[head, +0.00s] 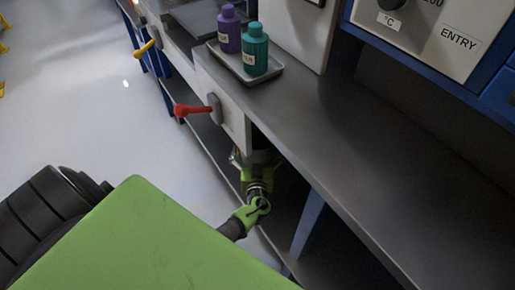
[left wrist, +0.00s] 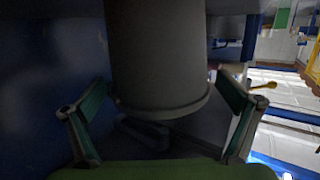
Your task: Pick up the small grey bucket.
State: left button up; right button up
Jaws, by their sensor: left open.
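The small grey bucket (left wrist: 158,50) fills the upper middle of the left wrist view, dim and close. Its rounded edge faces the palm, and its far end is cut off by the frame. My left gripper (left wrist: 162,84) is open, with one finger on each side of the bucket. I cannot tell whether either finger touches it. In the head view my left gripper (head: 257,168) reaches under the bench, in shadow, and the bucket is hard to make out there. My right gripper is not in view.
The grey bench top (head: 350,160) overhangs my left gripper. A tray (head: 272,75) on it holds a purple bottle (head: 229,30) and a teal bottle (head: 255,50). A red handle (head: 190,110) sticks out from the bench front. A blue leg (head: 308,222) stands right of the gripper. Open floor lies left.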

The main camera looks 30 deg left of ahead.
pick_arm(q)
jog(key=x, duration=0.5)
jog(key=shift+d, duration=0.1)
jog(key=c, duration=1)
jog(key=shift+w+r, duration=0.15)
jog(key=shift+r, duration=0.05)
jog(key=c, duration=0.4)
jog(key=shift+r, duration=0.1)
jog(key=shift+c, duration=0.2)
